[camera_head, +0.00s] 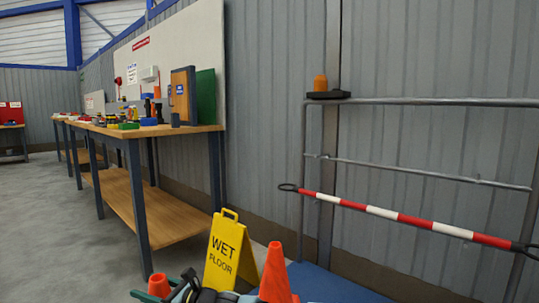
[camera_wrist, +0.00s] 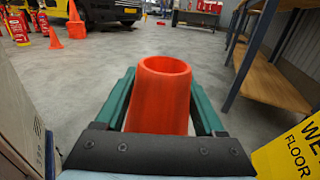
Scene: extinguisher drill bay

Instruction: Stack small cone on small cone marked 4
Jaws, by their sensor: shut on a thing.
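My gripper (camera_wrist: 160,90) is shut on a small orange cone (camera_wrist: 162,105), with its teal fingers on both sides of it. The open top of the held cone faces the wrist camera's upper side, and its lower part is hidden by the gripper. The held cone (camera_head: 158,286) also shows at the bottom edge of the head view. In the wrist view, two orange cones (camera_wrist: 76,22) (camera_wrist: 54,38) stand far off at upper left. No number 4 is readable on any cone.
A yellow wet floor sign (camera_head: 228,253) stands close to the held cone's right. A long workbench (camera_head: 160,200) runs along the left wall. A rail with a red-and-white bar (camera_head: 400,217) is at right. Grey floor (camera_wrist: 130,50) is open beyond the gripper.

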